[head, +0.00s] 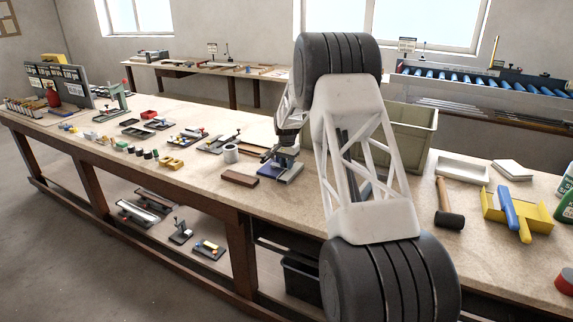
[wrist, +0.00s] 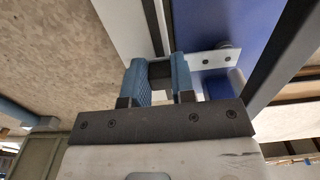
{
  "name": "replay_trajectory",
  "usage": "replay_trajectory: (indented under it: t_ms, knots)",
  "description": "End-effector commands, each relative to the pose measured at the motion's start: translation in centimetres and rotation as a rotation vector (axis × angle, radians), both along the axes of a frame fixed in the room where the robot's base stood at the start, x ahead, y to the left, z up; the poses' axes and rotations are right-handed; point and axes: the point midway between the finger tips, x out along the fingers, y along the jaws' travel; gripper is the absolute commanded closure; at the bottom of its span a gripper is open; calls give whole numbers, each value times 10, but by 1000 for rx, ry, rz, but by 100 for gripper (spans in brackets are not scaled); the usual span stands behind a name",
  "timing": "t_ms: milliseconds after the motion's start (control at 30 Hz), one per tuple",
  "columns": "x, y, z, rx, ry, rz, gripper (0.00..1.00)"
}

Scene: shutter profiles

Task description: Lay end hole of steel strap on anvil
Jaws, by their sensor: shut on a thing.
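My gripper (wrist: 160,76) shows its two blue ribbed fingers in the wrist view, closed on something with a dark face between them. A pale steel strap (wrist: 207,59) with two small holes sticks out to the right from behind the right finger. A small round grey part (wrist: 228,45) sits at the strap's far end; I cannot tell if it is the anvil or if they touch. A blue surface (wrist: 236,20) lies behind. In the head view my gripper (head: 270,156) is over the blue-based bench tool (head: 284,172), partly hidden by my arm.
A brown block (head: 239,178) and a grey-white ring (head: 231,153) lie left of the bench tool. A green-grey crate (head: 415,125) stands behind my arm. A mallet (head: 448,217) and yellow holder (head: 517,208) lie to the right. The front bench edge is mostly clear.

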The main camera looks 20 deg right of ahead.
Motion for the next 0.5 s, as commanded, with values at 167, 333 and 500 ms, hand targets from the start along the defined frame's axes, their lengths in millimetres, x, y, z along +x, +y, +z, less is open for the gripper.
replay_trajectory:
  t_ms: [167,333,500]
  knots:
    - [0,0,-2,0,0,0,99]
    - [0,0,-4,0,0,0,99]
    - [0,0,-5,0,0,0,99]
